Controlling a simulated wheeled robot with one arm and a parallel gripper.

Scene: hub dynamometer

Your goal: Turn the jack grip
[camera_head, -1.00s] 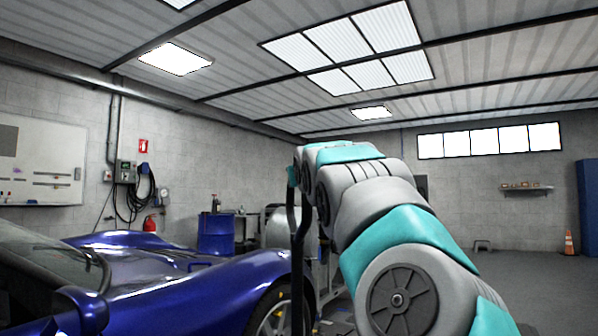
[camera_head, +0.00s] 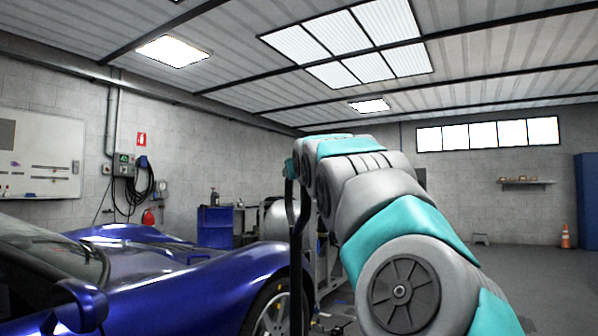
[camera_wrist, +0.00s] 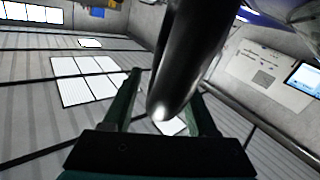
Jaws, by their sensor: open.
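In the wrist view the jack grip (camera_wrist: 190,60) is a thick dark bar with a rounded, shiny end. It lies between the two green fingers of my gripper (camera_wrist: 163,88). The fingers stand apart; whether either touches the bar I cannot tell. In the head view my gripper (camera_head: 291,169) is at the top of the bar, mostly hidden behind my arm.
The blue car (camera_head: 170,285) fills the lower left, close to the bar. A blue cabinet (camera_head: 215,228) and a red extinguisher (camera_head: 148,217) stand behind it. An orange cone (camera_head: 566,237) stands at the far right, with open floor before it.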

